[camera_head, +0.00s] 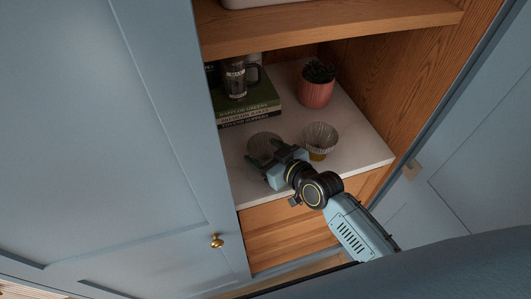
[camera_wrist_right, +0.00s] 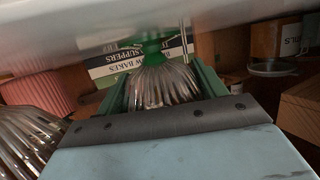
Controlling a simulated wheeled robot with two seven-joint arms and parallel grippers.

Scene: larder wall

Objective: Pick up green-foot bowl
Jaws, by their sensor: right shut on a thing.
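The green-foot bowl is a ribbed clear glass bowl (camera_head: 264,141) on the white shelf board, partly hidden behind my right gripper (camera_head: 266,153). In the right wrist view the bowl (camera_wrist_right: 165,86) sits between the green fingers, with its green foot (camera_wrist_right: 155,47) showing at the top of the picture. My right gripper is shut on this bowl. From these views I cannot tell whether the bowl is clear of the shelf. My left gripper is not in view.
A similar glass bowl with an amber foot (camera_head: 320,141) stands close on the right. Behind are stacked books (camera_head: 248,103) with a glass press (camera_head: 235,78), and a pink plant pot (camera_head: 315,94). A blue door (camera_head: 110,130) flanks the left; a wooden shelf (camera_head: 330,22) hangs above.

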